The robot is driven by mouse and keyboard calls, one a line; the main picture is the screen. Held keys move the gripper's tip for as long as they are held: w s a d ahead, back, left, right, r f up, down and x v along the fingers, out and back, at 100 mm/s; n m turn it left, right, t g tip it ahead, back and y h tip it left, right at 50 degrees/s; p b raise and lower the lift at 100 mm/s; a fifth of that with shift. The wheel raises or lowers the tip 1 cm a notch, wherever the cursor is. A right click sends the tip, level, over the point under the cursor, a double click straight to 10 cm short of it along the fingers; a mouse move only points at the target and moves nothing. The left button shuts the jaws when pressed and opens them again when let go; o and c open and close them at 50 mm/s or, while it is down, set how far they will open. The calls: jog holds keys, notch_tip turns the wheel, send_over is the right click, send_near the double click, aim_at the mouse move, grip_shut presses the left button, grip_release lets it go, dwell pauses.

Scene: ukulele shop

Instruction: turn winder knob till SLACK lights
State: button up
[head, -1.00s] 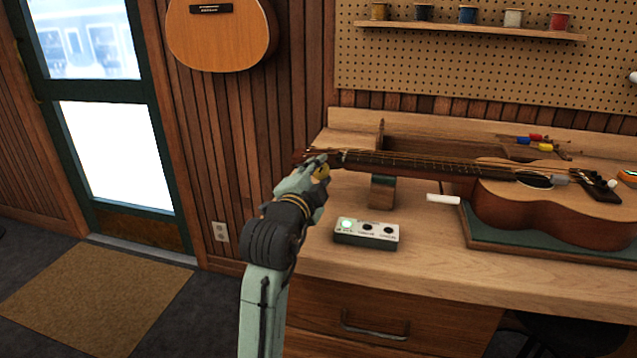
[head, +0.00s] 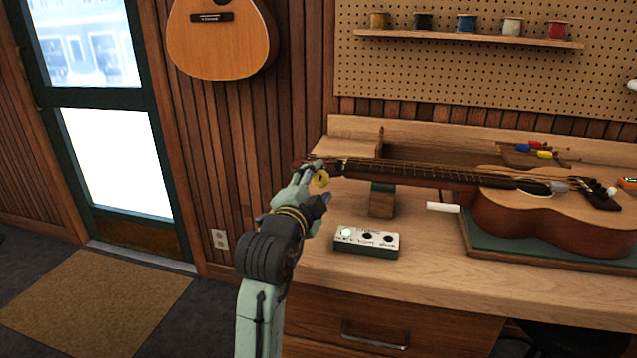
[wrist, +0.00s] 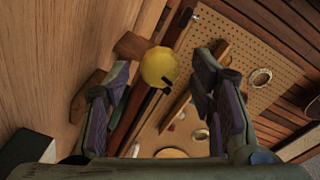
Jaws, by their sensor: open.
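The yellow round winder knob (head: 320,180) is at the left end of the instrument's neck, by the headstock. In the wrist view the knob (wrist: 158,67) has a dark mark on its face and sits between my two spread fingers, with a gap on each side. My gripper (head: 313,181) is open at the knob and holds nothing. The small light box (head: 366,243) stands on the bench below the neck. Its left lamp (head: 347,233) glows pale green; its other two lamps are dark. Its labels are too small to read.
The stringed instrument (head: 545,210) lies on a green pad (head: 485,238), its neck on a wooden support (head: 381,200). A white cylinder (head: 443,207) lies beside it. Small tools (head: 535,150) lie behind. The bench front is clear right of the box.

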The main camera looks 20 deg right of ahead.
jog(key=v, duration=1)
jog(key=shift+s+a, duration=0.2)
jog(key=shift+s, duration=0.15)
